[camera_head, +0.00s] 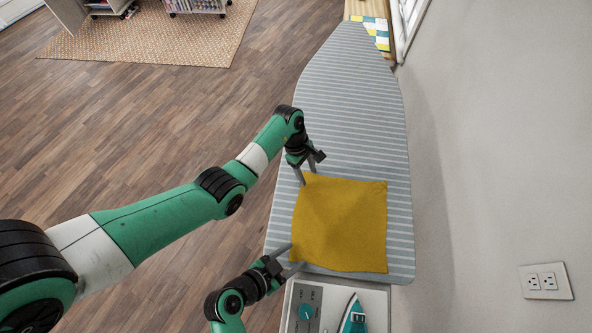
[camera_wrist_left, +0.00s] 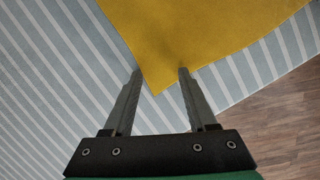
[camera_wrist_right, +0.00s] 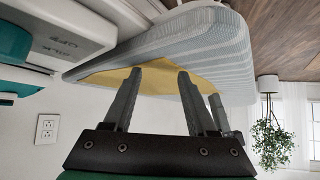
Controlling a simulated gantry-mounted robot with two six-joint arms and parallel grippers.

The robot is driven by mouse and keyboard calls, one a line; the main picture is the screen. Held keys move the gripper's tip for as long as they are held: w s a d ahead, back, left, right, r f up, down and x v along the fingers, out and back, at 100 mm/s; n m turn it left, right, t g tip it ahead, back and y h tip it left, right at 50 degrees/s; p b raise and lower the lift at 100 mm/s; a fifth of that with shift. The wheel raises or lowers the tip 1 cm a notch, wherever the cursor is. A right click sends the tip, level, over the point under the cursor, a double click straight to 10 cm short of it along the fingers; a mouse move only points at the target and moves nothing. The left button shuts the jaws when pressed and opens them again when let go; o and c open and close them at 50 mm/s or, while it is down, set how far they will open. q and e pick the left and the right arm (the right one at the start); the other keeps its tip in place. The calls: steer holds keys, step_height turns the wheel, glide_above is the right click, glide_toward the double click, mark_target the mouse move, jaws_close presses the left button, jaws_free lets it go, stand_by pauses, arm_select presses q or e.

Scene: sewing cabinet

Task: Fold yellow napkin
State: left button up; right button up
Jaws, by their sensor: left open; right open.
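The yellow napkin (camera_head: 341,225) lies spread out flat on the striped ironing board (camera_head: 352,100). My left gripper (camera_head: 307,178) is open at the napkin's far left corner. In the left wrist view, that corner of the napkin (camera_wrist_left: 185,40) reaches between the open fingers (camera_wrist_left: 160,72). My right gripper (camera_head: 289,258) is open at the napkin's near left corner. In the right wrist view, the napkin (camera_wrist_right: 115,80) shows as a thin sheet on the board behind the open fingers (camera_wrist_right: 168,70). Whether the right fingers touch the cloth cannot be told.
A teal and white iron (camera_head: 353,318) stands on a panel with a dial (camera_head: 306,312) at the board's near end. A wall with an outlet (camera_head: 545,281) is on the right. A patterned cloth (camera_head: 377,32) lies beyond the board. The board's far half is clear.

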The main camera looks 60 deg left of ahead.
arm_select(q)
steer(key=shift+f, duration=0.15)
jaws_close()
arm_select(e)
steer(key=shift+f, duration=0.2)
jaws_close()
steer(key=shift+r, duration=0.15)
